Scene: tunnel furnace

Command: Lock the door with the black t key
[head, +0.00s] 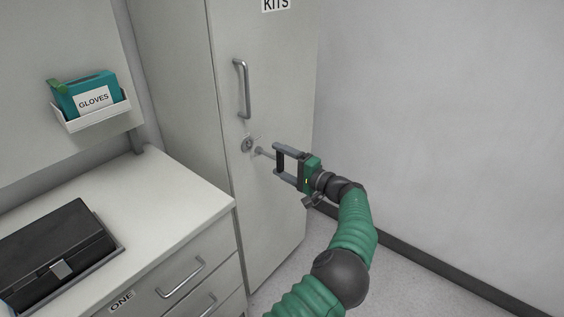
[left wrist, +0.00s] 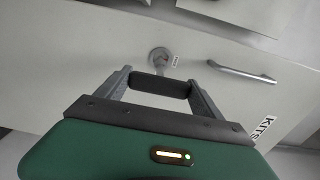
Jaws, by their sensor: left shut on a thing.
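The tall grey cabinet door (head: 265,215) is closed, with a round lock (head: 247,145) below its handle. My left gripper (head: 277,160) is in front of the door, to the right of the lock. It is shut on the black t key, whose dark crossbar (left wrist: 160,86) spans between the fingers in the left wrist view. The key's thin grey shaft (head: 265,153) points toward the lock and its tip is very close to it. I cannot tell whether the tip touches or enters. The lock (left wrist: 160,56) lies just beyond the key in the left wrist view. My right gripper is not in view.
A metal door handle (head: 242,88) stands out above the lock. At the left, a counter (head: 165,190) with drawers bears a black case (head: 50,250). A glove box (head: 88,95) hangs on the wall. Floor and wall at the right are clear.

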